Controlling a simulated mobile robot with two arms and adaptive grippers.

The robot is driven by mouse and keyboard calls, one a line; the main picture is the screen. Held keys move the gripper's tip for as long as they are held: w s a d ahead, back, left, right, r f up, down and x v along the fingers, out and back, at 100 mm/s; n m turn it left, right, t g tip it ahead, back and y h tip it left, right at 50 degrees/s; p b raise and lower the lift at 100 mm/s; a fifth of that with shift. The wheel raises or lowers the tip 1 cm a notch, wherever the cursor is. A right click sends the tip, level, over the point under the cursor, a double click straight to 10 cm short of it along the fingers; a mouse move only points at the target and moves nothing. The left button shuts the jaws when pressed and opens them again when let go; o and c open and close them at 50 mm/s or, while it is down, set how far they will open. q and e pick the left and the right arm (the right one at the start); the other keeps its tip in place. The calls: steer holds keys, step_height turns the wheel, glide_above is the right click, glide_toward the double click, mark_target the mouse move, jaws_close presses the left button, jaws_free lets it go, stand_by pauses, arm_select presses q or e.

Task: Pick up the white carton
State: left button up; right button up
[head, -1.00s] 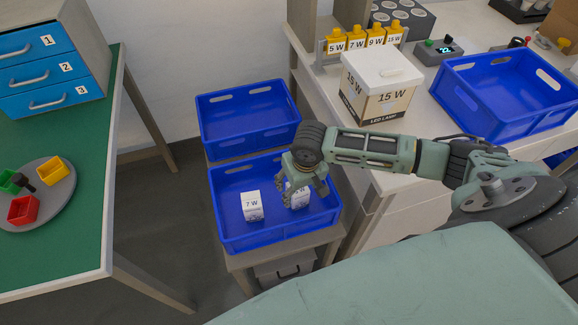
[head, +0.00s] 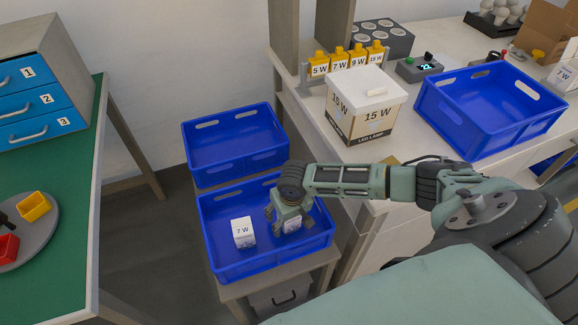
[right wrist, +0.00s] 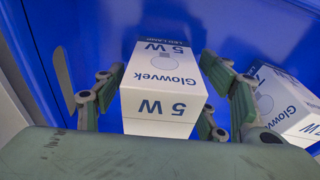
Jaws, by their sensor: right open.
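A white carton marked 5 W (head: 291,227) stands in the front blue bin (head: 219,270), mostly hidden in the head view by my right gripper (head: 289,216). In the right wrist view the 5 W carton (right wrist: 163,82) stands between the spread fingers of my right gripper (right wrist: 163,95). The fingers are open, one on each side; whether they touch it cannot be told. A second white carton, marked 7 W (head: 243,232), stands to its left in the same bin and shows at the right edge of the wrist view (right wrist: 288,105). My left gripper is out of view.
An empty blue bin (head: 235,145) stands behind the front one. The bench at right carries a larger 15 W LED lamp box (head: 365,105), another blue bin (head: 490,105) and a further 7 W carton (head: 563,75). A green table (head: 85,200) is at left.

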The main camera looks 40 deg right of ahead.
steer(key=c, duration=1.2)
steer(key=shift+c, duration=0.4)
steer(key=shift+r, duration=0.15)
